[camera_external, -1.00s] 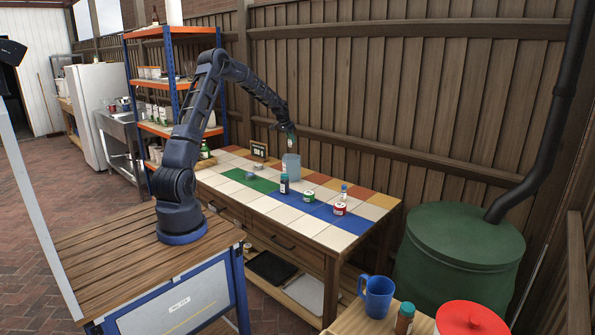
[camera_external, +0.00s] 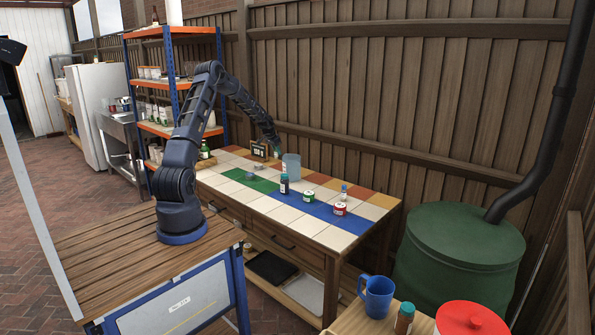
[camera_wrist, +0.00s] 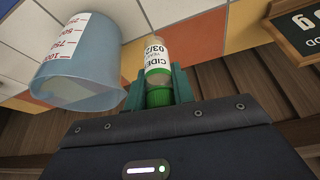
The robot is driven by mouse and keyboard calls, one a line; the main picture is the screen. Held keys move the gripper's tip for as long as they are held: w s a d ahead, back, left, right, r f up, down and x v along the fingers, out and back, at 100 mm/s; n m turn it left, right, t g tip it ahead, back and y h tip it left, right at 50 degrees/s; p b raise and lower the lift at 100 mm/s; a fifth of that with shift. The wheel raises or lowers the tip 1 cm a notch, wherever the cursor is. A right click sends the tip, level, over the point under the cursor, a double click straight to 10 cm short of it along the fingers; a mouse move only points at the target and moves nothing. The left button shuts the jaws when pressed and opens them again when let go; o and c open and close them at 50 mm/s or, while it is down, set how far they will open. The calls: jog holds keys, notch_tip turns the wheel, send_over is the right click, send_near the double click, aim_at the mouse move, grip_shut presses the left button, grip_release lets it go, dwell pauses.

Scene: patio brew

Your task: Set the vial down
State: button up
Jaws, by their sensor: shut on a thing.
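The vial (camera_wrist: 158,62) has a green cap and a white label with green print reading "CIDER". In the wrist view my gripper (camera_wrist: 157,88) is shut on it near the cap, one teal finger on each side. In the outside view my gripper (camera_external: 277,150) is low over the back of the tiled table (camera_external: 320,230), just left of the clear blue measuring beaker (camera_external: 291,165). The vial is too small to make out there. I cannot tell whether it touches the tiles.
The beaker (camera_wrist: 85,62) stands close left of the vial in the wrist view. A small chalkboard sign (camera_external: 259,151) stands behind left; it also shows in the wrist view (camera_wrist: 297,30). A dark bottle (camera_external: 284,186), green tin (camera_external: 308,197) and red-labelled tin (camera_external: 340,209) stand nearer the front.

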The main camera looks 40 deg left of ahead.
notch_tip(320, 180, down, 10)
jog(key=shift+r, duration=0.1)
dwell(0.4)
jog(key=o, duration=1)
jog(key=shift+f, duration=0.2)
jog(key=shift+r, duration=0.1)
jog(key=v, duration=1.2)
jog(key=shift+r, duration=0.15)
